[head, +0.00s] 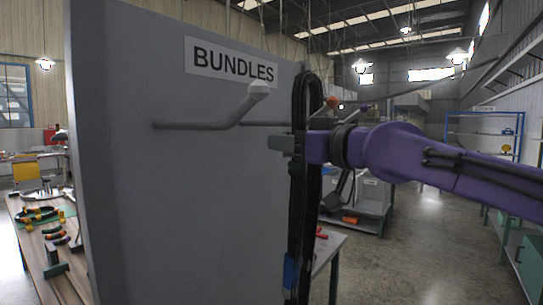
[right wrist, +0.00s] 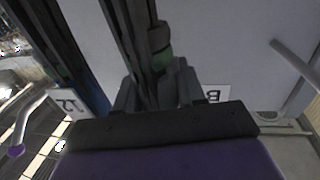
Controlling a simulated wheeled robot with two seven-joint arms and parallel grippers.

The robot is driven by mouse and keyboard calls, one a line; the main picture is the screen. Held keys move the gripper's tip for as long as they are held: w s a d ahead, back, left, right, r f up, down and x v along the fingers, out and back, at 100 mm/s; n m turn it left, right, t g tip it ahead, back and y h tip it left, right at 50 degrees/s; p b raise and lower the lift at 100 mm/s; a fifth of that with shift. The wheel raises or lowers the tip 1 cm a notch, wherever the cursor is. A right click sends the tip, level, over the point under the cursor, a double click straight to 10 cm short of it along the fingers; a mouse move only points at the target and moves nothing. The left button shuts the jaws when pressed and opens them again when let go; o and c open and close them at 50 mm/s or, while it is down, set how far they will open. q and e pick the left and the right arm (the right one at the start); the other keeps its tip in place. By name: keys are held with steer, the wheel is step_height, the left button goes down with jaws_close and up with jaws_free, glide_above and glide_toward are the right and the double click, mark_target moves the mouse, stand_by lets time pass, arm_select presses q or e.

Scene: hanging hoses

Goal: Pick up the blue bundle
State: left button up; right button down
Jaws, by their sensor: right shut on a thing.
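A long black hose bundle (head: 308,90) hangs upright in a narrow loop at the right edge of the grey panel. A blue band (head: 290,271) shows low on it. My right gripper (head: 294,145) is shut on the bundle below its top loop. In the right wrist view the dark hoses (right wrist: 140,50) run between the fingers (right wrist: 155,92), with a greenish band (right wrist: 162,58) close by. My left gripper is not in view.
A workbench with tools (head: 50,245) stands left. Open floor (head: 420,260) lies at the right.

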steer(key=w+d+b+v, duration=0.2)
steer(key=b+v, duration=0.2)
steer(key=v, duration=1)
steer(key=shift+s+d+b, duration=0.3)
steer(key=shift+s, duration=0.05)
steer(key=c, duration=1.3)
jaws_free()
steer(key=shift+r, duration=0.1)
jaws_close()
